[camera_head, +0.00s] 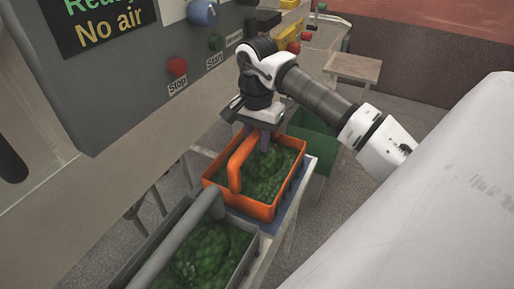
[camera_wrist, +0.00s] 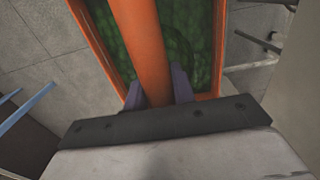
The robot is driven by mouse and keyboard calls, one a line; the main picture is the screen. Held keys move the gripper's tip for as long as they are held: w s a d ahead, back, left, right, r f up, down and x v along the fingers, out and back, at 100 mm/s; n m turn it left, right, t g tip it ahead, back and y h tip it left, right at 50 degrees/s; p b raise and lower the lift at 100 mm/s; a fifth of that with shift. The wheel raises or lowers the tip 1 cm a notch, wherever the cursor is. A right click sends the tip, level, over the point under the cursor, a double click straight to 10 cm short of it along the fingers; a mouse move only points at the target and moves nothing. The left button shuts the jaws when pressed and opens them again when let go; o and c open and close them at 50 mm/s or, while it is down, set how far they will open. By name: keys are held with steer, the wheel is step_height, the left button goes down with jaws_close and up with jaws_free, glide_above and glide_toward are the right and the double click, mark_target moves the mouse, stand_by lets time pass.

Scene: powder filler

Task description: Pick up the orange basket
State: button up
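The orange basket (camera_head: 262,211) is an open rectangular tub filled with green pieces, with a thick orange handle (camera_head: 234,172) arching over it. It stands upright on a narrow stand. My gripper (camera_head: 262,138) points down at the far end of the handle. In the wrist view, the two purple-grey fingers of my gripper (camera_wrist: 159,90) are on either side of the handle (camera_wrist: 142,45), with no clear gap, and look shut on it. The fingertips are partly hidden by the handle. Part of the basket's wall (camera_wrist: 94,45) shows beside them.
A grey basket (camera_head: 250,256) with a grey handle and similar green contents stands close in front. A machine panel (camera_head: 130,75) with red, blue and green buttons rises at the left. A green bin (camera_head: 318,140) is behind at the right, and a small table (camera_head: 355,67) stands farther back.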

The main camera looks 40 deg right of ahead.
jaws_close()
steer(key=shift+r, duration=0.15)
stand_by(0.9)
